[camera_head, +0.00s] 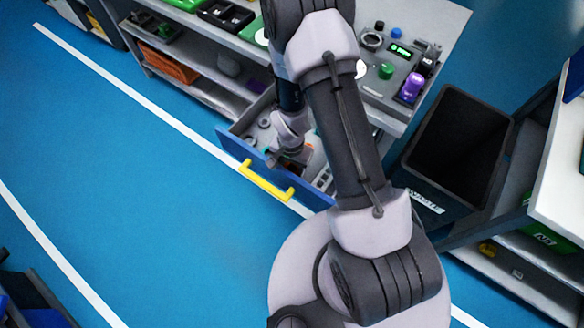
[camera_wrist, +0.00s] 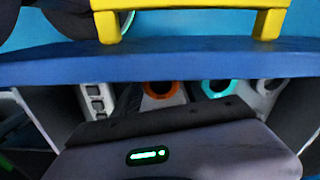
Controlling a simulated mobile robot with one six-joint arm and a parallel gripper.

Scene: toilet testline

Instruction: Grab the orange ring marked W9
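An orange ring (camera_wrist: 160,88) shows in the wrist view, around a dark opening on a grey part inside an open drawer. No W9 marking is legible. My gripper (camera_head: 290,158) is over the drawer in the head view, reaching down behind its blue front (camera_head: 232,145). A small orange patch (camera_head: 308,146) shows just right of it; I cannot tell if it is the same ring. In the wrist view my gripper's body fills the lower middle and hides its fingertips. Whether it is open or shut, or touches the ring, is not visible.
A teal ring (camera_wrist: 218,87) is right of the orange one, and a white slotted part (camera_wrist: 96,100) is left. The drawer has a yellow handle (camera_head: 265,182). A cluttered workbench (camera_head: 440,18) stands behind. A dark bin (camera_head: 455,145) is at right. Blue floor is clear at left.

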